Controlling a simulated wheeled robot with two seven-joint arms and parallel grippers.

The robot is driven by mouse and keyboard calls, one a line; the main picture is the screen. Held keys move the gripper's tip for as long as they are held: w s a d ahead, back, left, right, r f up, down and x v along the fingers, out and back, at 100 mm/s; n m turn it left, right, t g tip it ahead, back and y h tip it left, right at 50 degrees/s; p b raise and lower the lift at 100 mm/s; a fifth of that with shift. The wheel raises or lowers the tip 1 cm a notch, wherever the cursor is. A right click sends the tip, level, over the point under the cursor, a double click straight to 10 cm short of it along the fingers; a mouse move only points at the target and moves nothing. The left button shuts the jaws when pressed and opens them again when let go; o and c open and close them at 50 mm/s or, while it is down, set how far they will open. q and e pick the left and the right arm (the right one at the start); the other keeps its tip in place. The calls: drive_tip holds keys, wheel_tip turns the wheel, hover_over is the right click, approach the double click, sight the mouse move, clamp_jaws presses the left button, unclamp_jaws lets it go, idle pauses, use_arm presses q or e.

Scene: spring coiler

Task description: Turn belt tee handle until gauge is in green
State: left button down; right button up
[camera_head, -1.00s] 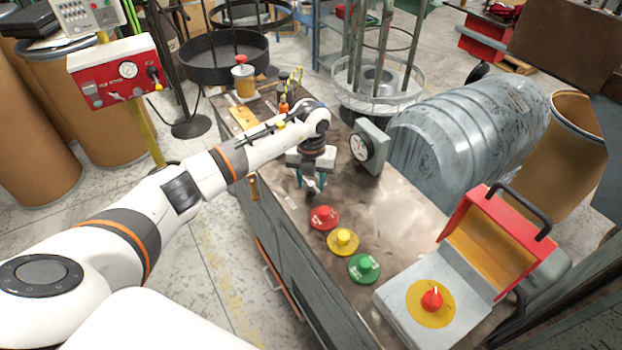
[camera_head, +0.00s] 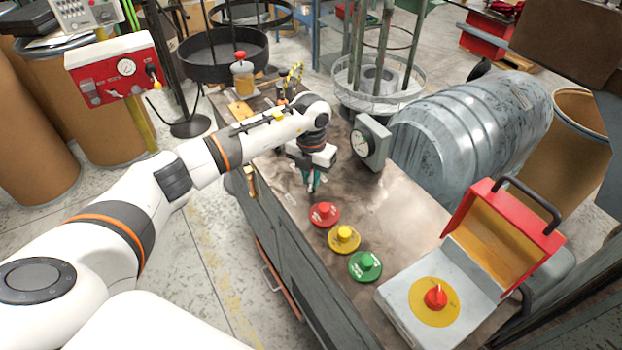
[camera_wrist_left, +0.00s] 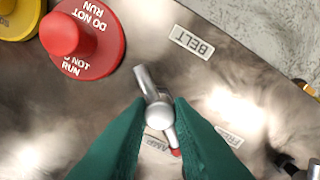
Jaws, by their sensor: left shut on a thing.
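The silver tee handle (camera_wrist_left: 143,80) is in the left wrist view, below the white BELT label (camera_wrist_left: 192,42), its bar slanting from upper left to lower right. The green fingers of my left gripper (camera_wrist_left: 160,103) are shut on it, one on each side. In the head view my left gripper (camera_head: 311,183) points down at the bench top, and its fingers and wrist mostly hide the handle. The round gauge (camera_head: 361,143) on a grey-green box stands just right of my gripper. Its dial is too small to read the needle or a green zone. My right gripper is not in view.
Red (camera_head: 324,215), yellow (camera_head: 344,239) and green (camera_head: 365,266) knobs line the bench (camera_head: 395,215) nearer me. The red knob is close to my fingers. A grey box with a red lid (camera_head: 505,237) stands open at front right.

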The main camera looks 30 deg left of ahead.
sight(311, 179)
use_arm(q)
drive_tip(key=m+b, duration=0.2)
drive_tip(key=m, duration=0.1)
drive_tip(key=shift+f+m, duration=0.1)
drive_tip(key=shift+m, duration=0.2)
drive_tip(key=shift+m+b, duration=0.55)
drive_tip(key=shift+m, duration=0.65)
drive_tip(key=c, duration=1)
unclamp_jaws()
drive_tip(key=shift+c, duration=0.2)
wheel_tip(311, 179, up, 12)
drive_tip(key=b, duration=0.1)
